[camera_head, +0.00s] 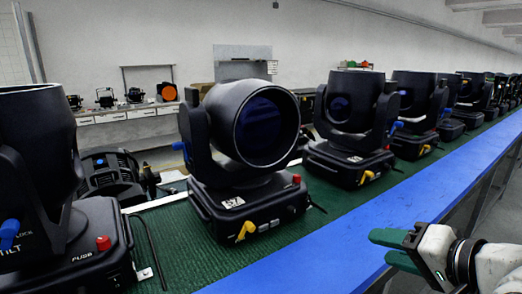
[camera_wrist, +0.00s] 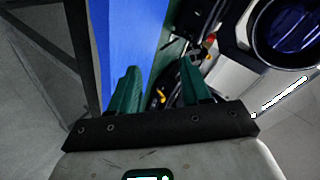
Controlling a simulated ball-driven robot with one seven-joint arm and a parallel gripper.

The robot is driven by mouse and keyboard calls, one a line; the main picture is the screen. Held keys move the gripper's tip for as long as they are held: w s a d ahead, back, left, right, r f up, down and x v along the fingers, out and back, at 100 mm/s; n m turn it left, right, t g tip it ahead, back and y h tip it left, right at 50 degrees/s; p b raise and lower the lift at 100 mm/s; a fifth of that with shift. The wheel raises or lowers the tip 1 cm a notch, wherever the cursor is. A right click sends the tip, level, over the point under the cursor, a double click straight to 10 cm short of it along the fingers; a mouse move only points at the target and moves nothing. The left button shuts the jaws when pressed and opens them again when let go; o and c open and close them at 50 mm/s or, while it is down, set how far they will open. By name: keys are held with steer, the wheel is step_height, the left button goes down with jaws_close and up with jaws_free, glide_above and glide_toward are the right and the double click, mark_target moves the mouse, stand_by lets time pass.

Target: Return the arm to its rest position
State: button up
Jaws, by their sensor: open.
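My gripper (camera_head: 388,248) is at the lower right of the head view, out in front of the bench's blue front edge. Its green fingers point left, and the arm comes in from the right edge. In the wrist view my gripper (camera_wrist: 159,80) has its two green fingers spread apart with nothing between them. Beyond the fingers lie the blue edge strip (camera_wrist: 128,40) and part of a moving-head lamp with a dark lens (camera_wrist: 287,27). My gripper appears apart from the lamps.
A long bench with a green mat (camera_head: 190,257) and a blue edge (camera_head: 330,235) carries a row of black lamps. The nearest whole one (camera_head: 245,125) has a yellow lever and red knob. Another lamp (camera_head: 35,150) is cut off at left. A white-drawer counter (camera_head: 125,125) stands behind.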

steer(key=s+d+f+n+g+h+p, duration=0.1)
steer(key=s+f+n+g+h+p, duration=0.15)
steer(key=s+f, duration=0.85)
steer(key=s+d+f+n+g+h+p, duration=0.15)
steer(key=s+f+g, duration=0.4)
steer(key=f, duration=0.85)
steer(key=s+d+f+n+g, duration=0.1)
steer(key=s+f, duration=0.2)
steer(key=s, duration=0.4)
steer(key=s+d+f+n+g+h, duration=0.1)
steer(key=s+f, duration=0.2)
steer(key=s, duration=0.4)
steer(key=shift+d+n+p, duration=0.3)
steer(key=shift+d, duration=0.05)
